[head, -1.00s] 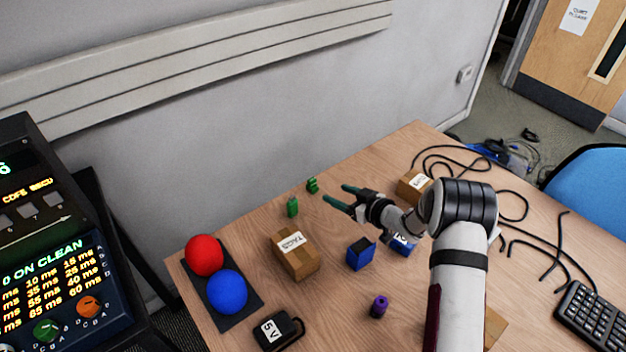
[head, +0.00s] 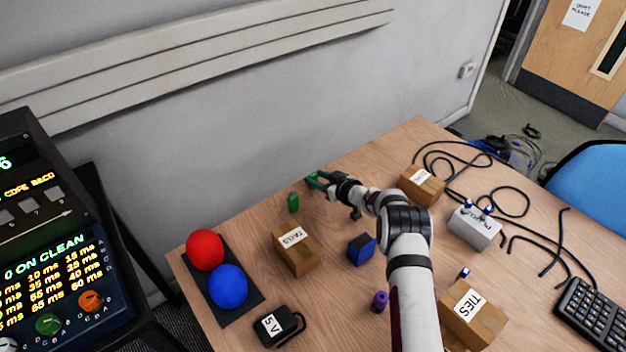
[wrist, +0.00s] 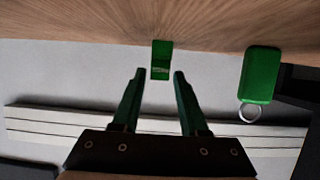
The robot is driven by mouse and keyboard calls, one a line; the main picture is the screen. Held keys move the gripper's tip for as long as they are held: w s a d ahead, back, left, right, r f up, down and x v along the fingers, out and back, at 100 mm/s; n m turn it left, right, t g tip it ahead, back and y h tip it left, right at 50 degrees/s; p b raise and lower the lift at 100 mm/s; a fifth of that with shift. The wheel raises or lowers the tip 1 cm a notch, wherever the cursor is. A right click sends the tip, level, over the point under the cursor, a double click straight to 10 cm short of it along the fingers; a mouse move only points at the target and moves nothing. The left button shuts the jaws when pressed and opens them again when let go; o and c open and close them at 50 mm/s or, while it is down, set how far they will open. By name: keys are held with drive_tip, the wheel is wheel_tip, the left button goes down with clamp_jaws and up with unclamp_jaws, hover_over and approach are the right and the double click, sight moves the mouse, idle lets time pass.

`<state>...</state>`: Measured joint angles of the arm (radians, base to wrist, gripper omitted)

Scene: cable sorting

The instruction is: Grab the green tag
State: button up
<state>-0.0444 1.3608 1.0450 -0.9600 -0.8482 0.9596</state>
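Two small green things stand near the table's wall-side edge. One is a rounded green tag (wrist: 261,75) with a metal ring, at the right in the wrist view; in the head view the tag (head: 293,202) stands left of my gripper. The other is a boxy green block (wrist: 162,60) with pale marks, seen between and just beyond my fingertips. In the head view my fingers largely cover this block. My gripper (wrist: 160,75) is open, with nothing held between its dark green fingers; it also shows in the head view (head: 314,180).
A cardboard box marked TAGS (head: 297,250) stands left of my arm, near a blue block (head: 361,249) and a purple cylinder (head: 380,301). Red (head: 205,250) and blue (head: 228,286) balls sit at the left. Black cables (head: 510,200) lie at the right.

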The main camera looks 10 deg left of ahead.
clamp_jaws()
drive_tip(key=shift+r, duration=0.1)
